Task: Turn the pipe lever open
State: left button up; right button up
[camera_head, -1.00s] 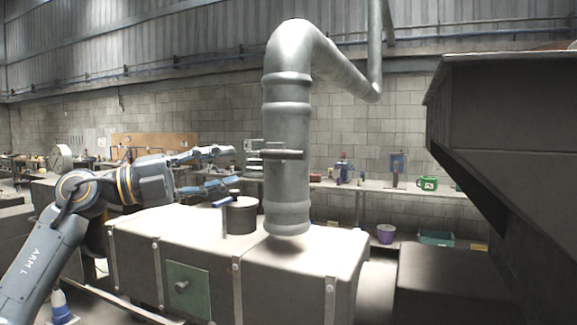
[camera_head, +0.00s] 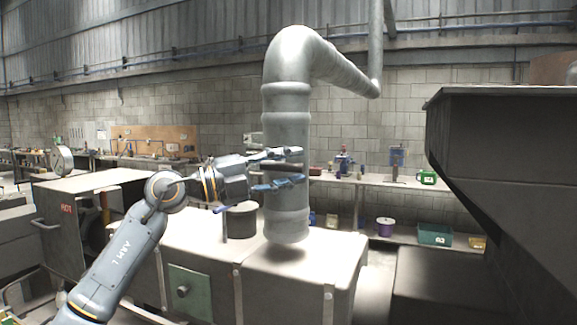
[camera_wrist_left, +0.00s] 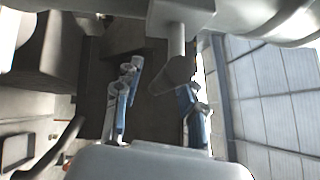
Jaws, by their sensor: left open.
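The grey metal pipe (camera_head: 286,135) stands upright on the box-shaped duct, then bends over to the right. Its lever (camera_head: 284,167) is a dark horizontal bar on the front of the pipe, partly covered by my gripper. In the left wrist view the lever (camera_wrist_left: 180,72) shows as a grey round bar on a stem coming from the pipe (camera_wrist_left: 245,15). My left gripper (camera_head: 298,166) is open in front of the pipe, one finger above the lever and one below. In the wrist view the lever's end is close to the right-hand finger; contact cannot be told. My right gripper is not in view.
A light box-shaped duct (camera_head: 300,265) lies under the pipe, with a dark round pot (camera_head: 241,220) on top. A large dark hood (camera_head: 500,130) fills the right side. A bench with tools runs along the back wall. Space between pipe and hood is clear.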

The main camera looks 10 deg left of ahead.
pick_arm(q)
jog(key=shift+c, duration=0.4)
grip_shut()
jog(key=shift+m+g+y+p, duration=0.3)
jog(key=shift+m+g+p, duration=0.1)
jog(key=shift+p, duration=0.55)
jog(key=m+y+p, duration=0.1)
jog(key=f+m+g+y+p, duration=0.1)
jog(key=p, duration=0.1)
jog(key=shift+a+f+p, duration=0.1)
jog(key=shift+a+p, duration=0.2)
jog(key=shift+w+a+f+m+g+y+p, duration=0.15)
jog(key=shift+a+f+m+y+p, duration=0.45)
jog(key=shift+m+y, duration=0.8)
jog(key=shift+w+a+f+m+g+y+p, duration=0.15)
jog(key=shift+a+f+m+y+p, duration=0.45)
jog(key=shift+y, duration=1.35)
jog(key=shift+w+a+f+m+g+y+p, duration=0.1)
jog(key=shift+a+f+m+g+y+p, duration=0.2)
jog(key=shift+a+f+m+y, duration=0.9)
jog(key=shift+d+r+y, duration=0.2)
jog(key=shift+r+y, duration=0.3)
jog(key=shift+y, duration=0.15)
